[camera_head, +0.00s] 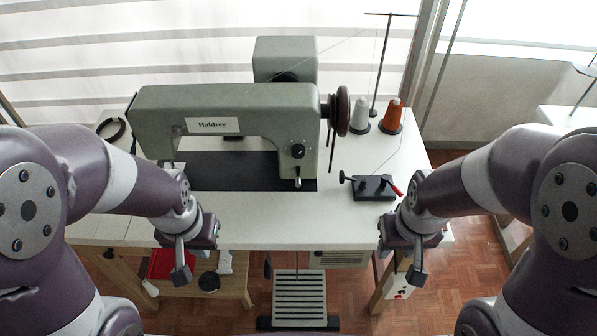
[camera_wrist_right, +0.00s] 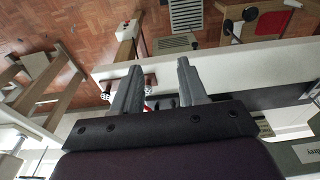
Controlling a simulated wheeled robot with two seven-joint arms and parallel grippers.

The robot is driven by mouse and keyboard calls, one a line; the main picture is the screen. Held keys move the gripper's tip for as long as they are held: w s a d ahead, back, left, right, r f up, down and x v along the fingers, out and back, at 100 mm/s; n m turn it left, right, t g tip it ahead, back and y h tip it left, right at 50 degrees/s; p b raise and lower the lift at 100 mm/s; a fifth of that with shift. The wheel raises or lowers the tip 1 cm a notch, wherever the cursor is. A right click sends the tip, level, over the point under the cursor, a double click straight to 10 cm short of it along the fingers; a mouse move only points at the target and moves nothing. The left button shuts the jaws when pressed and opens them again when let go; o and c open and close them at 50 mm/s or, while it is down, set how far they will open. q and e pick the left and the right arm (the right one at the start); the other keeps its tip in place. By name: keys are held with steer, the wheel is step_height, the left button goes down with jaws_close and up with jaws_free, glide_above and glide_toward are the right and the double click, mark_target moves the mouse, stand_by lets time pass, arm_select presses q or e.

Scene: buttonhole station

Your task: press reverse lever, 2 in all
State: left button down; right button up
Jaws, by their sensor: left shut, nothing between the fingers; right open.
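The grey-green sewing machine (camera_head: 225,110), labelled "Haldrey", stands on the white table. A small lever with a pale tip (camera_head: 298,181), likely the reverse lever, hangs below the black dial (camera_head: 297,151) on its pillar. My left gripper (camera_head: 181,270) is shut and empty in front of the table's front edge, left of and well away from the lever. My right gripper (camera_head: 416,268) is in front of the table's right part, also well away. In the right wrist view its two fingers (camera_wrist_right: 158,88) stand apart with nothing held between them. The lever cannot be made out there.
A black winder with a red handle (camera_head: 374,187) sits right of the machine. White (camera_head: 360,115) and orange (camera_head: 391,115) thread cones stand behind it near a thin thread stand (camera_head: 378,70). A ribbed pedal (camera_head: 300,297) lies on the floor. The table's front strip (camera_head: 290,222) is clear.

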jaws_close()
stand_by(1.6)
